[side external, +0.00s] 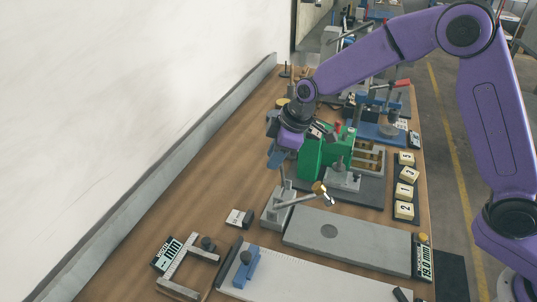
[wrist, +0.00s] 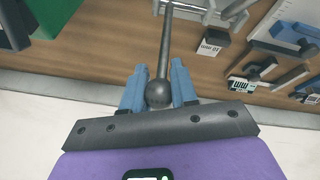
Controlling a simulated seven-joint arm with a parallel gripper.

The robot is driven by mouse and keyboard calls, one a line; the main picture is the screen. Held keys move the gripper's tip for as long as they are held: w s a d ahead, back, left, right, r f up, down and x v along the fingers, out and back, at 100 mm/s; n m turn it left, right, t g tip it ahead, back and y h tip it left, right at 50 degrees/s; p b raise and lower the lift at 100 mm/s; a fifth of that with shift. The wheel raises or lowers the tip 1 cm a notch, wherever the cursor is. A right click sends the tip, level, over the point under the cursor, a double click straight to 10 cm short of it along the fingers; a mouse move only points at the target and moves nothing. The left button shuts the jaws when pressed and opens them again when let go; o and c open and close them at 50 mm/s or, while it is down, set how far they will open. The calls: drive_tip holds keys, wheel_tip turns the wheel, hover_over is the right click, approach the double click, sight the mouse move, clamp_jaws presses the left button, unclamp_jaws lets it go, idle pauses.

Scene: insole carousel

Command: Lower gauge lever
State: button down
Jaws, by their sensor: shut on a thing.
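The gauge lever is a dark rod with a round ball knob (wrist: 158,93) at its end, seen in the wrist view. The rod (wrist: 166,45) runs from the knob to the top edge of that view. My gripper (wrist: 158,90) has blue fingers on both sides of the knob and is shut on it. In the side view my gripper (side external: 276,160) is above the grey gauge stand (side external: 275,210), to the left of the green machine (side external: 312,155). The knob is hidden there by my fingers, and the lever looks raised.
A long grey plate (side external: 340,235) with a round hole lies right of the stand. Numbered yellow blocks (side external: 404,192) line the right edge. Bare wood is at left.

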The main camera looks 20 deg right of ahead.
drive_tip(key=shift+s+d+r, duration=0.3)
drive_tip(key=shift+s+d, duration=0.45)
drive_tip(key=shift+s, duration=0.05)
drive_tip(key=s+d, duration=0.1)
drive_tip(key=s+d+f, duration=0.1)
drive_tip(key=s+d, duration=0.1)
drive_tip(key=shift+s+d, duration=0.1)
drive_tip(key=shift+s, duration=0.1)
drive_tip(key=shift+f, duration=0.15)
idle(0.8)
drive_tip(key=c, duration=0.9)
unclamp_jaws()
drive_tip(key=shift+w+r, duration=0.1)
drive_tip(key=shift+r, duration=0.1)
